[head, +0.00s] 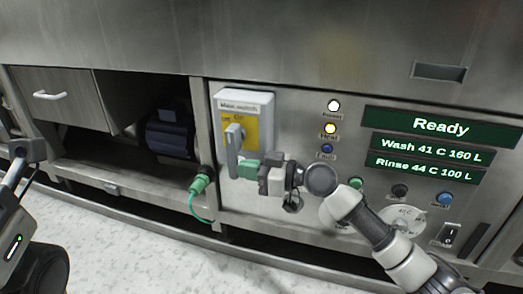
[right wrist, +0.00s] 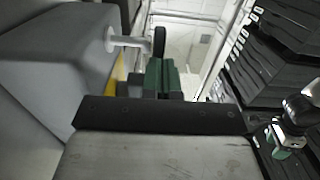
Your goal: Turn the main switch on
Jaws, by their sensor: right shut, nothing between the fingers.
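The main switch is a light grey box (head: 262,106) with a yellow plate (head: 250,128), on the steel panel in the head view. Its grey lever (head: 233,150) hangs downward from the pivot. In the right wrist view the lever (right wrist: 159,42) shows dark and edge-on at the end of a pale shaft (right wrist: 128,41). My right gripper (head: 243,169) is shut and empty, its green fingertips close beside the lever's lower part; I cannot tell if they touch. The fingertips also show in the right wrist view (right wrist: 160,76). Only part of my left arm shows at the left edge.
Indicator lamps (head: 330,128) and a green display (head: 440,124) reading "Ready" sit right of the switch. A green plug (head: 199,184) with a cable is at lower left. An open bay with a dark motor (head: 170,136) and a drawer (head: 58,97) lie further left.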

